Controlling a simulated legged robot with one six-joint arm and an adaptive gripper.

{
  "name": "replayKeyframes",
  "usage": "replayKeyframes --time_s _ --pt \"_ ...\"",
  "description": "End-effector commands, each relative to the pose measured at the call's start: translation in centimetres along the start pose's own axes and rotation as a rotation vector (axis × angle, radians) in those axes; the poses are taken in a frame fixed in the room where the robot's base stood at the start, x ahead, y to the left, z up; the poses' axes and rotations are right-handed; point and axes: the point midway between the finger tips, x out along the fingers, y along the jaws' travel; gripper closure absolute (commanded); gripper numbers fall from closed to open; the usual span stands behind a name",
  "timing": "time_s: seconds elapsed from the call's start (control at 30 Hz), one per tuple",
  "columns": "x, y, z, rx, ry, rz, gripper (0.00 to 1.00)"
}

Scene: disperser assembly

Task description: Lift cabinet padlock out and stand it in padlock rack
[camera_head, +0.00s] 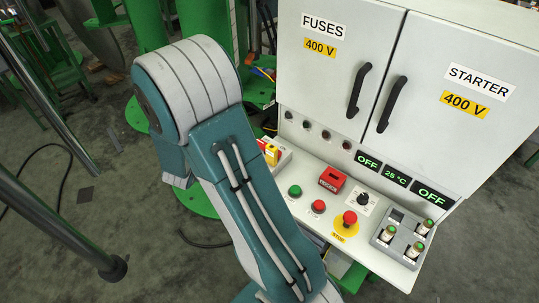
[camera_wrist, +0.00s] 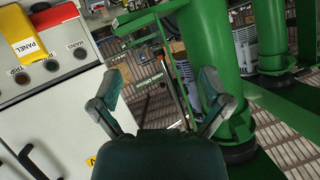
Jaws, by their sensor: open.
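My gripper (camera_wrist: 162,78) is open in the wrist view, with its two fingers wide apart and nothing held between them. It points past the cabinet toward green machinery and the floor. In the head view it is hidden behind my arm. A red block with a dark slot and a white label (camera_head: 333,179) sits on the cabinet's sloping panel; I cannot tell whether it is the padlock or its rack. A yellow and red piece (camera_head: 271,152) stands at the panel's left end, partly behind my arm. In the wrist view, a yellow piece marked PANEL (camera_wrist: 24,36) adjoins a red part.
The cabinet (camera_head: 420,70) has two closed doors with black handles. Its panel carries buttons, a red stop button (camera_head: 350,217) and a grey holder (camera_head: 381,240) with green-topped pieces. Green machinery (camera_wrist: 228,50) stands beyond my fingers. A dark post (camera_head: 60,225) rises at left.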

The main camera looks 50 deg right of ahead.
Motion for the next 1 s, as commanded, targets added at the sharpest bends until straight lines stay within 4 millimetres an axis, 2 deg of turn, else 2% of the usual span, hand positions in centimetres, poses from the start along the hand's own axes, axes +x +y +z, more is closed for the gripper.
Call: replayKeyframes --time_s 0.03,0.17,0.3,0.4,0.6,0.83,1.0 --pt "1.2 2.0 1.0 -0.01 0.052 0.07 0.03" --pt "2.8 7.0 2.1 -0.045 0.215 0.239 0.03" --pt "2.9 11.6 3.1 -0.117 0.38 0.395 0.03" --pt "2.5 13.8 3.4 -0.167 0.466 0.469 0.03" --pt "2.3 15.4 3.3 -0.208 0.535 0.523 0.03" --pt "5.0 17.0 1.3 -0.205 0.535 0.524 0.03" --pt "6.0 17.6 0.6 -0.207 0.534 0.522 0.03"
